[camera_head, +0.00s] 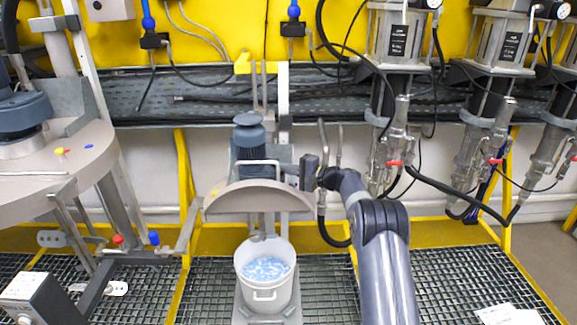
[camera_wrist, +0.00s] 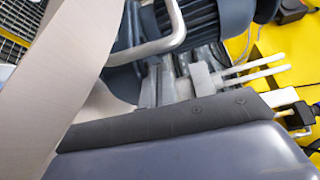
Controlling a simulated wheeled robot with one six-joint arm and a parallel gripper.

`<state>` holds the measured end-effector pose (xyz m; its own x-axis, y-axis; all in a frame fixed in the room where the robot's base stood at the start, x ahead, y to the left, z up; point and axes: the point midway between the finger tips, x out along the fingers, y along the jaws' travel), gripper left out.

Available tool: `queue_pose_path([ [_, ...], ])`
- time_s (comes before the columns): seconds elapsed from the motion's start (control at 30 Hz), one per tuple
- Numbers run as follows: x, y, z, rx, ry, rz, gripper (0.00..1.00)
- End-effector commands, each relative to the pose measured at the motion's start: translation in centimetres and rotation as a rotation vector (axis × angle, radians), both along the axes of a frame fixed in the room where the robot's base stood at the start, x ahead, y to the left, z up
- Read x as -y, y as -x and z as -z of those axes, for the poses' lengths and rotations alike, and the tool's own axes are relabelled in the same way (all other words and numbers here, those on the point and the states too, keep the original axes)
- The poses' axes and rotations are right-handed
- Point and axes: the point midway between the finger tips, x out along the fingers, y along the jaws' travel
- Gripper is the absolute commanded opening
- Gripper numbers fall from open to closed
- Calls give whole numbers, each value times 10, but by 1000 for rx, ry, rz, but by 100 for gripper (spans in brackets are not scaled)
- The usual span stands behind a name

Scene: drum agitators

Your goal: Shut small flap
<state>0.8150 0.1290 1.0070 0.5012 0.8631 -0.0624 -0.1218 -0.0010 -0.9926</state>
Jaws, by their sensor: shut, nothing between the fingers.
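The small flap (camera_head: 257,197) is a beige half-round lid standing tilted up above a white bucket (camera_head: 264,292) in the head view. A pale bar handle (camera_head: 259,163) rises behind its top edge. In the wrist view the beige flap (camera_wrist: 70,60) fills the left side, and the handle (camera_wrist: 178,28) curves at the top. My gripper (camera_head: 309,172) is by the flap's right end, just right of the handle. It is shut and holds nothing. Whether it touches the flap cannot be told.
The bucket holds blue-and-white contents. A blue-grey motor (camera_head: 249,138) stands behind the flap. A larger beige drum lid (camera_head: 60,170) is at left. Metal valves (camera_head: 395,150) and black hoses hang at right. The grating (camera_head: 450,285) at front right is mostly clear, with papers (camera_head: 508,313) on it.

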Motion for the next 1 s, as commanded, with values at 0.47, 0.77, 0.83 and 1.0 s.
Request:
queue_pose_path([
  [0.47,-2,12,-2,1,-1,0,0],
  [0.77,-2,13,-1,4,0,0,0],
  [0.83,-2,13,0,9,-1,0,0],
  [1.0,-2,17,0,37,-1,1,0],
])
